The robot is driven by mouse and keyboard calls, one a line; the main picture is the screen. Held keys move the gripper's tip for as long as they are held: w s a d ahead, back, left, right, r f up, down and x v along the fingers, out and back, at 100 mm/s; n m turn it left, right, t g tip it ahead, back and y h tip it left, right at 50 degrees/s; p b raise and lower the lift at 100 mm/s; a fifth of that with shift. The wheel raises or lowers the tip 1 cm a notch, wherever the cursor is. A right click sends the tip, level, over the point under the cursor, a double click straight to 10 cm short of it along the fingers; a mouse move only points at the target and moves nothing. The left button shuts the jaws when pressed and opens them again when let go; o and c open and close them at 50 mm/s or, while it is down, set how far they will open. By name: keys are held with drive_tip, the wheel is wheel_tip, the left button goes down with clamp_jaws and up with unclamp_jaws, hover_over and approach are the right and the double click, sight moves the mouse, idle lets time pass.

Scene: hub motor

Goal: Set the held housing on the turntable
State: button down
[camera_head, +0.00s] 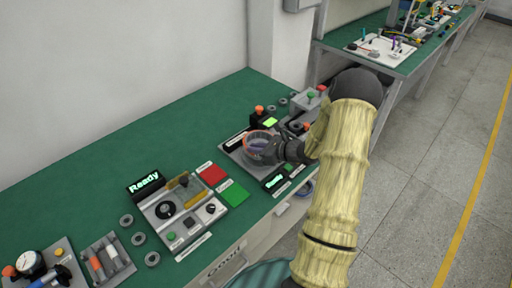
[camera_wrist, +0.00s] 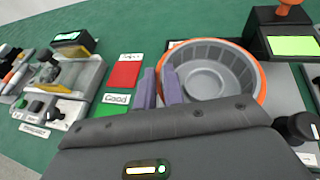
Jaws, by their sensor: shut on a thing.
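The housing is a round, open cup with a ribbed grey inner wall and an orange rim (camera_wrist: 258,66); in the head view it is a small ring (camera_head: 250,142). My gripper (camera_wrist: 159,74) is shut on the housing's left wall in the wrist view, with one purple finger on each side of it. In the head view my gripper (camera_head: 277,151) reaches in from the right. The housing is over a grey station plate (camera_head: 232,152). I cannot make out the turntable; the housing and gripper cover the plate's middle. I cannot tell whether the housing touches it.
A black post with a green screen (camera_wrist: 294,46) and orange top stands close behind the housing. A dark knob (camera_wrist: 297,128) is at right. Red (camera_head: 212,174) and green (camera_head: 234,193) pads lie left of the plate, then another station with a Ready display (camera_head: 145,182). Loose rings lie further left.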

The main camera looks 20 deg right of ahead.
drive_tip(key=shift+f+b, duration=0.55)
drive_tip(key=shift+f, duration=0.35)
drive_tip(key=shift+d+b, duration=0.1)
drive_tip(key=shift+b, duration=0.25)
idle(1.6)
drive_tip(key=shift+f, duration=0.15)
idle(0.4)
drive_tip(key=shift+s, duration=0.1)
drive_tip(key=c, duration=1)
unclamp_jaws()
drive_tip(key=shift+r+p, duration=2.1)
drive_tip(key=shift+r, duration=1.4)
